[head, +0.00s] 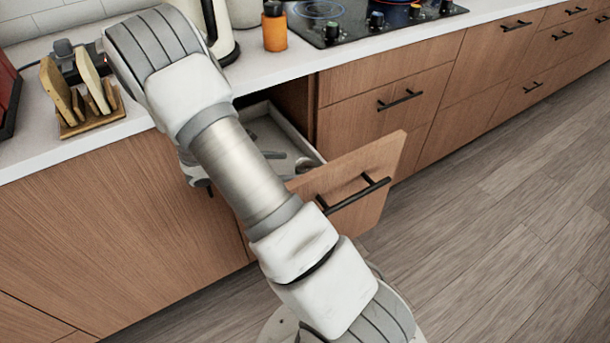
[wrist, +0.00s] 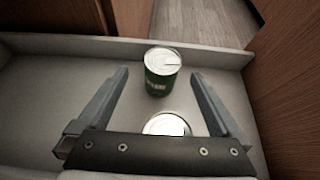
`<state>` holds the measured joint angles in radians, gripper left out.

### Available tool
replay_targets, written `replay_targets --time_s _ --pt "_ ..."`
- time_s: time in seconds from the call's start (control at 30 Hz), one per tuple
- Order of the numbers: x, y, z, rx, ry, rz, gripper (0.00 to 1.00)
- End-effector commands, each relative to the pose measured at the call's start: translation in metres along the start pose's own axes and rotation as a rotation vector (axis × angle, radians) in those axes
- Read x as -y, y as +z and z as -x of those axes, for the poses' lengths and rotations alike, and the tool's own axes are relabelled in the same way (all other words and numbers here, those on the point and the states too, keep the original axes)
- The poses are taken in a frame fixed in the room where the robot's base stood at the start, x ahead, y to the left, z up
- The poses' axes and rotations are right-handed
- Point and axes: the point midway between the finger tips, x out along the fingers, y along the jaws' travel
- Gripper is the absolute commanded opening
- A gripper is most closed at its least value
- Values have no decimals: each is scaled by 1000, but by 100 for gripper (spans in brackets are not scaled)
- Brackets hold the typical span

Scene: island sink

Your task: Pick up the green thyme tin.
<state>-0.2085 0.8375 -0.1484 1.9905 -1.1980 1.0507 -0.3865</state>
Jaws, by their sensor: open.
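A green tin (wrist: 160,82) with a pale metal lid stands upright in the open drawer (wrist: 45,105) in the wrist view. Its label is too small to read. My gripper (wrist: 159,74) is open, with one finger to the left of the tin and the other to its right. Clear gaps show on both sides, and I cannot tell how far the fingertips are above the drawer floor. I cannot make out the green tin in the head view, where my arm covers part of the drawer.
A second can (wrist: 166,125) with a pale lid stands nearer my gripper's base, partly hidden by it. The open drawer's wooden front (head: 350,180) juts into the aisle. The counter (head: 280,68) above holds an orange bottle (head: 274,30) and a wooden rack (head: 90,118).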

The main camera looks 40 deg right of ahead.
Motion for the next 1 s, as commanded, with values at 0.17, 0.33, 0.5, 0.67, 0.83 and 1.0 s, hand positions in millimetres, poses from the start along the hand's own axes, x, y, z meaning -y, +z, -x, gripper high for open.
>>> replay_targets --time_s 0.17,0.33,0.5,0.67,0.83,1.0 --pt "4 -1 -28 -1 -4 -3 100" --pt "4 1 -46 -1 -1 -2 100" --pt "3 3 -46 -1 0 -1 100" --pt "4 2 -46 -1 0 -1 78" --pt "4 2 -46 -1 0 -1 48" --pt "4 2 -46 -1 0 -1 17"
